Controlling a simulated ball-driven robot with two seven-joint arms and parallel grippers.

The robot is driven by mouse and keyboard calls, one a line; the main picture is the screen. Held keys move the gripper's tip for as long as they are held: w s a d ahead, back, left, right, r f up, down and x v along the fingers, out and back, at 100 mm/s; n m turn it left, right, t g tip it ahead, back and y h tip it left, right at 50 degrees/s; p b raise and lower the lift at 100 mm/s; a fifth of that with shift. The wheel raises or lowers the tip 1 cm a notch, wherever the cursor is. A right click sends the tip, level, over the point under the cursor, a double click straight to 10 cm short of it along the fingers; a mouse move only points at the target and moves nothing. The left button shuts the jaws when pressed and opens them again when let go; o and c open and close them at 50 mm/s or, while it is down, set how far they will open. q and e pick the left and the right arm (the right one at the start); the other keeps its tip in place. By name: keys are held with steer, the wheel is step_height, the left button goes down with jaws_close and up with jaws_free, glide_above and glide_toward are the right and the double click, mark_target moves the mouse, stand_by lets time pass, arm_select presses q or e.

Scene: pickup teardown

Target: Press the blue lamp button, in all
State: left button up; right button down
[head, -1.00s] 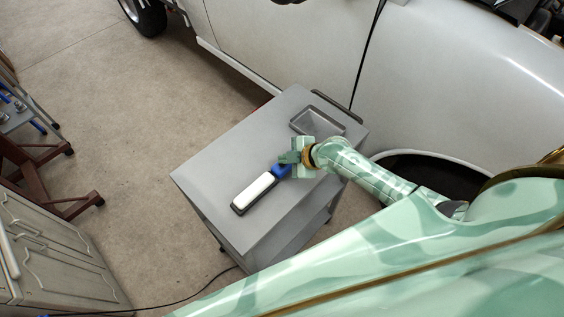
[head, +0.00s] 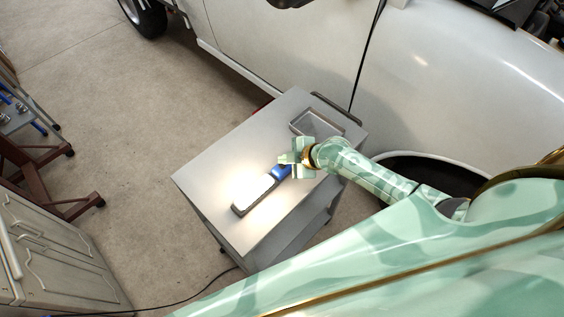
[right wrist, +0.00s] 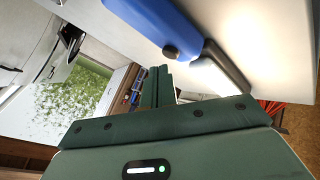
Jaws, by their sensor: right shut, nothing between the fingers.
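A work lamp lies on the grey cart top (head: 215,165). It has a glowing white bar (head: 254,194) and a blue end (head: 281,173). Light from it brightens the cart top around it. In the right wrist view the blue end (right wrist: 160,22) shows at the top with a dark round spot on its tip, beside the lit bar (right wrist: 222,75). My right gripper (head: 286,158) is shut and empty, just above and beside the blue end. Its closed fingers (right wrist: 158,84) also show in the right wrist view. I cannot tell whether they touch the lamp. My left gripper is not in view.
A shallow tray recess (head: 318,122) sits at the cart's far end, near the handle. A silver pickup (head: 280,40) stands close behind the cart. A grey cabinet (head: 50,250) and a dark red stand (head: 45,175) are at the left. The floor between is clear.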

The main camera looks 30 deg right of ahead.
mark_target(286, 168)
steer(key=shift+r, duration=0.1)
step_height(286, 168, up, 5)
steer(key=p, duration=0.4)
steer(key=shift+p, duration=0.3)
stand_by(0.7)
